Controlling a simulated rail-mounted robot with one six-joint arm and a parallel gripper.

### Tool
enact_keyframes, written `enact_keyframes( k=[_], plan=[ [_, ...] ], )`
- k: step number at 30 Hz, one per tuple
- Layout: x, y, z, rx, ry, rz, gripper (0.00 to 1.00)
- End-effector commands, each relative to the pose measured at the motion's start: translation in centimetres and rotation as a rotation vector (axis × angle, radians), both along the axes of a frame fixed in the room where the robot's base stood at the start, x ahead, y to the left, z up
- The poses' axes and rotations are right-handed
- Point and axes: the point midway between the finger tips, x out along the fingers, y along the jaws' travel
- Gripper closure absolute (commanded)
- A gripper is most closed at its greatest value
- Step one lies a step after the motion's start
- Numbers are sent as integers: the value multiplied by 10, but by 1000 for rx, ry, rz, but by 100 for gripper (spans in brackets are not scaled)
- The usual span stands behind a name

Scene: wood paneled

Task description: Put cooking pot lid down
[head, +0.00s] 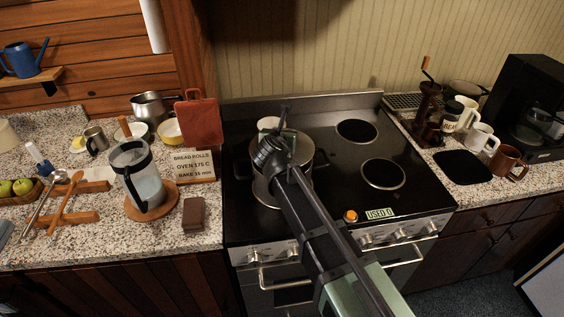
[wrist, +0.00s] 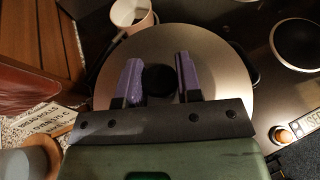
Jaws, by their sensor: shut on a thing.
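The cooking pot lid (wrist: 222,82) is a wide, round grey metal disc with a black knob (wrist: 159,80) at its centre. In the wrist view my gripper (wrist: 160,72) has its two purple fingers on either side of the knob, shut on it. In the head view my gripper (head: 271,156) is over the left side of the black stove (head: 333,160). There the lid's metal (head: 303,151) shows around the gripper, partly covered by my arm. A shiny metal rounded shape shows below it; whether the lid touches a pot there is hidden.
Two burners (head: 383,173) on the stove's right are clear. Left of the stove are a recipe sign (head: 194,163), a red board (head: 199,122), a brown block (head: 194,214) and a glass jug (head: 140,182). Mugs (head: 508,162) stand right.

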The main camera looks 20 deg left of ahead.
Motion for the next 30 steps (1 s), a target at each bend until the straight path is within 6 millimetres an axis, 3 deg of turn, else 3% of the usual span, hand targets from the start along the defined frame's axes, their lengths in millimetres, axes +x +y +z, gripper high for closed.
enact_keyframes(
  k=[2, 9, 15, 16, 21, 30],
  plan=[
    [0, 0, 0, 0, 0, 0, 99],
    [0, 0, -45, 0, 0, 0, 99],
    [0, 0, -40, 0, 1, -1, 100],
    [0, 0, -40, 0, 2, -1, 66],
    [0, 0, -40, 1, 1, 0, 42],
    [-4, -1, -37, 0, 0, 0, 42]
  ],
)
